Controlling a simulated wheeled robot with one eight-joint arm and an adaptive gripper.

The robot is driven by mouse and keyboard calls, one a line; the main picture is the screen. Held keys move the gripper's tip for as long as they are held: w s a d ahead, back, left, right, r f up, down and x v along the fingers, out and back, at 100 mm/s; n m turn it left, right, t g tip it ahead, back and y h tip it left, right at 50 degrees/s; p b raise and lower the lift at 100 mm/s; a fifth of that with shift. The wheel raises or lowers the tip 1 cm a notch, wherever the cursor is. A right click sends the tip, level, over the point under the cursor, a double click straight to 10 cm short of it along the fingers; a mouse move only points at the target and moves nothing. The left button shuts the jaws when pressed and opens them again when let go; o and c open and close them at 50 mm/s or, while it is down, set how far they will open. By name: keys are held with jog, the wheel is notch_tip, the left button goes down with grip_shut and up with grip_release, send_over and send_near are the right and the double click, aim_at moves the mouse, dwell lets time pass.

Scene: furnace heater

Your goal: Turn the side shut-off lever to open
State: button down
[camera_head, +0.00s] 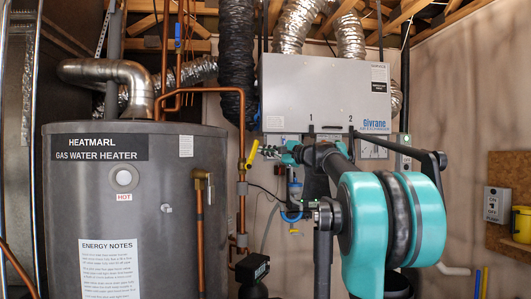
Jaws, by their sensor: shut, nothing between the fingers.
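A yellow lever (252,153) sits on a vertical copper pipe (242,205) to the right of the water heater (75,195). It slants up to the right from the pipe. My gripper (263,150) is at the far end of my teal and black arm, just right of this lever. It is shut and empty. It is small here, and I cannot tell whether its tips touch the lever. A blue lever (178,33) is higher up on another copper pipe. No label marks which one is the side shut-off lever.
A grey air exchanger box (320,90) hangs on the wall above my arm, with silver ducts (299,27) and a black duct (238,60) nearby. A blue-handled fitting (291,216) is below my gripper. A wall switch (497,205) and yellow container (521,224) are at right.

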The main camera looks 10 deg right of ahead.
aim_at(255, 145)
jog(key=n, duration=0.1)
jog(key=s+a+r+n, duration=0.1)
jog(key=n, duration=0.1)
jog(key=shift+a+r+g, duration=0.15)
jog(key=shift+a+g, duration=0.15)
jog(key=shift+s+a+r, duration=0.3)
jog(key=shift+a, duration=0.2)
jog(key=shift+w+d, duration=0.15)
